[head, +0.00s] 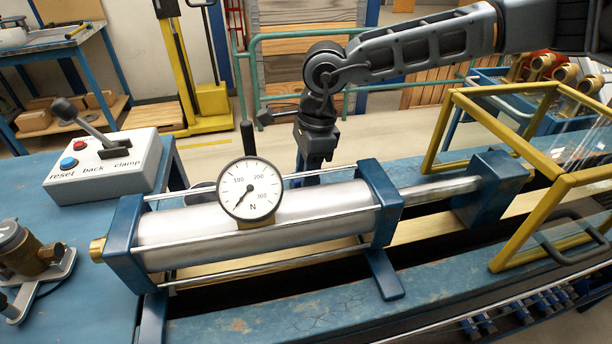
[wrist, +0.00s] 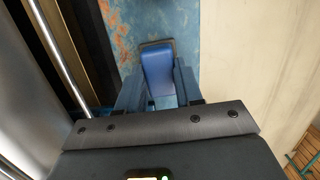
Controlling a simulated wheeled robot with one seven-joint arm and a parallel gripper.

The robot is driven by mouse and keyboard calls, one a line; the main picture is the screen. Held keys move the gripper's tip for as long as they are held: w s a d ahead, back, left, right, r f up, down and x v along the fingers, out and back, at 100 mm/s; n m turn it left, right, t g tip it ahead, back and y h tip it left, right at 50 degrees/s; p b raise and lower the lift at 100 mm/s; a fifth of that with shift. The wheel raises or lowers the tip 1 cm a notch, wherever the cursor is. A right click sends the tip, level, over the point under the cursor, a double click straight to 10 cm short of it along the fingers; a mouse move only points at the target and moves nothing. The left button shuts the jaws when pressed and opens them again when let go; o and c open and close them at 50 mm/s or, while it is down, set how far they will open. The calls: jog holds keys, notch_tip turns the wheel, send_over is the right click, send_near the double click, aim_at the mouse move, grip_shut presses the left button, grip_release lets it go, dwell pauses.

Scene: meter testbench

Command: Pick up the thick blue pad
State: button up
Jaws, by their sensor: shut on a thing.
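The thick blue pad (wrist: 157,68) is a rounded blue block in the wrist view. My gripper (wrist: 159,90) has a finger on each side of it and is shut on it. The bench's worn blue top shows just beyond the pad; I cannot tell whether the pad touches it. In the head view my gripper (head: 316,160) points down behind the big silver cylinder (head: 300,222). The cylinder hides the fingertips and the pad there.
A round dial gauge (head: 250,189) stands on the cylinder, left of my gripper. A white control box (head: 104,168) with a lever sits on the left. A yellow-framed guard (head: 445,135) stands at right. In the wrist view a metal rod (wrist: 62,62) runs close on the left.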

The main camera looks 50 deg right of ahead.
jog(key=shift+r, duration=0.45)
jog(key=r, duration=0.1)
jog(key=r+b, duration=0.1)
jog(key=d+r, duration=0.1)
jog(key=shift+s+r, duration=0.3)
jog(key=shift+s, duration=0.1)
jog(key=s+d+r, duration=0.2)
jog(key=s+d+r+b, duration=0.1)
jog(key=s+d+r, duration=0.1)
jog(key=s, duration=0.1)
jog(key=s+d+r+b, duration=0.1)
jog(key=s+d+r, duration=0.1)
jog(key=s, duration=0.1)
jog(key=shift+d+r, duration=0.25)
